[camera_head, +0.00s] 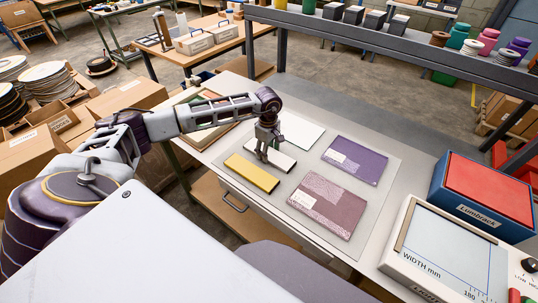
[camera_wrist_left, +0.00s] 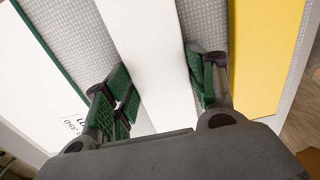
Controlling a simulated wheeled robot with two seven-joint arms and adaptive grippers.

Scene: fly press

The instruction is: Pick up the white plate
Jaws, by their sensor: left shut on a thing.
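The white plate (camera_head: 284,161) is a narrow flat piece on the grey mat of the workbench, beside a yellow plate (camera_head: 251,173). My left gripper (camera_head: 264,153) reaches down over it and is shut on it. In the left wrist view, the green-padded fingers of the left gripper (camera_wrist_left: 160,88) are on both long sides of the white plate (camera_wrist_left: 152,45). The yellow plate (camera_wrist_left: 266,50) lies to the right there. The gripper hides the plate's near end. I cannot tell whether the plate is clear of the mat. My right gripper is not in view.
A larger white plate (camera_head: 301,130), a purple plate (camera_head: 355,160) and a mauve plate (camera_head: 327,203) lie nearby. A white measuring box (camera_head: 445,258) and a blue box with a red top (camera_head: 487,190) stand at right. A shelf (camera_head: 390,44) runs behind.

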